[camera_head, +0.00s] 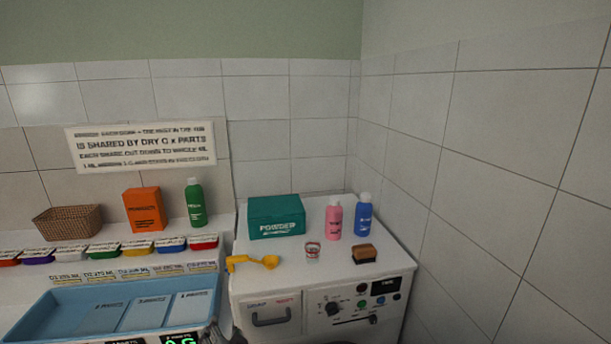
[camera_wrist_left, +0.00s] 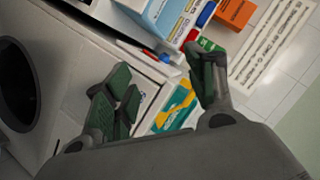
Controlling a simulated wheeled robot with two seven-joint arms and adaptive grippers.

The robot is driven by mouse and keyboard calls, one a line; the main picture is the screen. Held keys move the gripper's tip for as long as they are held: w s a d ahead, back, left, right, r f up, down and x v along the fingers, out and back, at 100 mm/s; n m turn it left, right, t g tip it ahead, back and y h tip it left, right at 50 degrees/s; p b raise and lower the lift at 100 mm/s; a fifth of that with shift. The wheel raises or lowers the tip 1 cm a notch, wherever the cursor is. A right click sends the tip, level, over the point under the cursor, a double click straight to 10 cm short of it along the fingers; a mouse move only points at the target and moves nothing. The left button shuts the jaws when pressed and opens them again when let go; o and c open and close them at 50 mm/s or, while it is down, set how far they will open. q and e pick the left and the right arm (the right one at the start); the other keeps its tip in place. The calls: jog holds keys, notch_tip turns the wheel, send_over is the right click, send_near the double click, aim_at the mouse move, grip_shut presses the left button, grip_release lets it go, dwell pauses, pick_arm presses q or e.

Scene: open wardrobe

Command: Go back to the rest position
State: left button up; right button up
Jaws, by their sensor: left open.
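My left gripper (camera_wrist_left: 158,88) shows in the left wrist view, with its two green-padded fingers spread apart. Nothing is between its fingertips; a teal and yellow patch shows behind the gap, apart from the fingers. My right gripper is in no view.
A white washing machine (camera_head: 262,331) carries a teal powder box (camera_head: 276,218), yellow scoop (camera_head: 252,262), small cup (camera_head: 313,250), brush (camera_head: 365,254), pink bottle (camera_head: 334,218) and blue bottle (camera_head: 363,216). Left are a blue tray (camera_head: 40,318), basket (camera_head: 67,222), orange box (camera_head: 144,210) and green bottle (camera_head: 196,204).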

pick_arm(q)
jog(key=s+a+f+n+g+h, duration=0.1)
jog(key=s+f+g+h, duration=0.25)
jog(key=s+f, duration=0.4)
jog(key=s+a+f+n+g+h, duration=0.1)
jog(key=s+f+g+h, duration=0.3)
jog(key=s, duration=0.6)
notch_tip(320, 180, down, 34)
jog(key=s+g+y+b, duration=0.1)
jog(key=s+g+b, duration=0.1)
jog(key=s, duration=0.1)
jog(key=s+a+f, duration=0.2)
jog(key=s+f, duration=0.9)
jog(key=s+a+f+g+b, duration=0.1)
jog(key=s+a+f, duration=0.1)
jog(key=s+f, duration=0.9)
jog(key=shift+a, duration=0.15)
jog(key=shift+y, duration=0.25)
